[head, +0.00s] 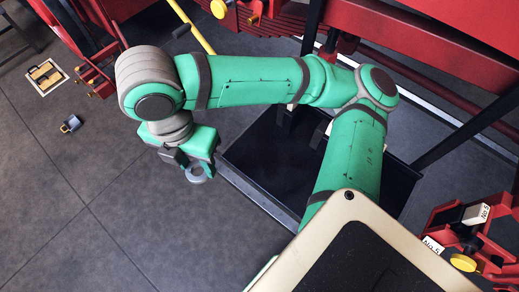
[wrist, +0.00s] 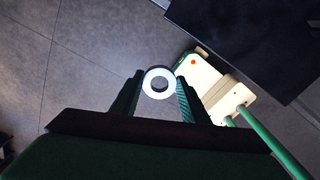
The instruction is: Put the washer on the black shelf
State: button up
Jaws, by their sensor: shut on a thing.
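My gripper (head: 188,165) is shut on the washer (head: 196,178), a grey ring held between the fingertips above the grey floor. The washer (wrist: 149,85) also shows between the two dark fingers in the wrist view, as a pale ring with a dark hole. The black shelf (head: 268,165) is a wide, dark, low surface with a raised rim, just right of my gripper and partly hidden by my green arm. In the wrist view the black shelf (wrist: 250,40) fills the upper right, apart from the washer.
A small grey-blue block-like part (head: 70,124) lies on the floor at left. Brass-coloured pieces (head: 45,75) lie on a white-bordered square at upper left. Red machinery (head: 420,35) with dark posts stands behind the shelf. A red frame with yellow knobs (head: 463,262) is at lower right. Floor at lower left is clear.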

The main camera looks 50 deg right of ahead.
jog(key=d+f, duration=0.4)
jog(key=d, duration=0.5)
send_over(242, 154)
jog(key=a, duration=0.1)
notch_tip(242, 154, down, 4)
jog(key=shift+s+f, duration=0.1)
jog(key=shift+f, duration=0.1)
jog(key=shift+d+f, duration=0.3)
jog(key=shift+f, duration=0.05)
jog(key=shift+d+f, duration=0.15)
jog(key=shift+f, duration=0.8)
jog(key=shift+d+f, duration=0.1)
jog(key=shift+f, duration=0.8)
jog(key=shift+f, duration=0.15)
jog(key=o, duration=1.2)
